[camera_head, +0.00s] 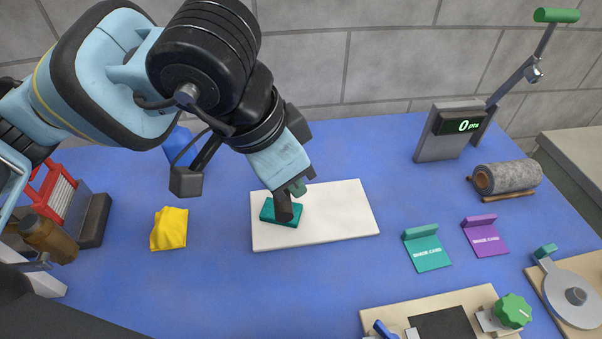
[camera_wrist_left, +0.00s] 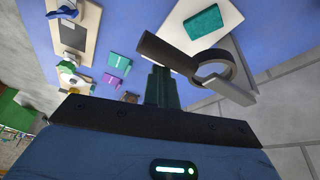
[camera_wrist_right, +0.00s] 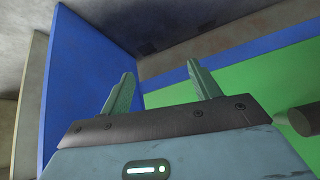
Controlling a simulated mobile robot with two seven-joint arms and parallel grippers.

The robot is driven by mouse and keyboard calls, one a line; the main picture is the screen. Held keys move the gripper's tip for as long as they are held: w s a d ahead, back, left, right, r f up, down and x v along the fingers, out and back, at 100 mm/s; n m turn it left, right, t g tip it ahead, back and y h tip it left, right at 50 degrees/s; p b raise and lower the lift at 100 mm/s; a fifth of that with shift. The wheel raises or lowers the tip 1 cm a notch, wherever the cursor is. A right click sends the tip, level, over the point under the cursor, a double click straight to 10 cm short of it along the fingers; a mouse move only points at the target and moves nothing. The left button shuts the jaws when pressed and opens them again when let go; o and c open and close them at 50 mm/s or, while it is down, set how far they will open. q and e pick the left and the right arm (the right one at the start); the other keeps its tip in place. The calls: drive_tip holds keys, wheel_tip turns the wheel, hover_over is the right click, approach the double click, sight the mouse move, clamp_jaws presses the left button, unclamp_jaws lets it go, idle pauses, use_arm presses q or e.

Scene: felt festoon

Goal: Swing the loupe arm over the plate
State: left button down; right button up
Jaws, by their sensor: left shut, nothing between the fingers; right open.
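The white plate (camera_head: 345,212) lies flat on the blue table with a teal felt piece (camera_head: 268,211) on it. My left gripper (camera_head: 297,187) is above the plate, shut and empty. The loupe's dark handle (camera_head: 284,208) appears just in front of its fingertips, over the felt in this view. In the left wrist view the loupe ring (camera_wrist_left: 215,66) and its grey bar (camera_wrist_left: 230,91) show beside the shut fingers; the handle (camera_wrist_left: 166,52) crosses at their tips. I cannot tell whether they touch. In the head view my arm hides the ring. My right gripper (camera_wrist_right: 164,82) is open and empty.
A yellow cloth (camera_head: 169,229) lies left of the plate. Teal (camera_head: 427,250) and purple (camera_head: 485,237) cards lie to the right. A scale-like display (camera_head: 450,133) and a grey felt roll (camera_head: 506,177) stand farther back. A board with a green knob (camera_head: 513,311) is at the front right.

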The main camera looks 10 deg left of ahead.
use_arm(q)
drive_tip(key=shift+s+a, duration=0.1)
drive_tip(key=shift+a, duration=0.1)
idle(0.5)
drive_tip(key=v, duration=0.6)
drive_tip(key=shift+r, duration=0.15)
drive_tip(key=shift+v, duration=0.75)
drive_tip(key=shift+d, duration=0.1)
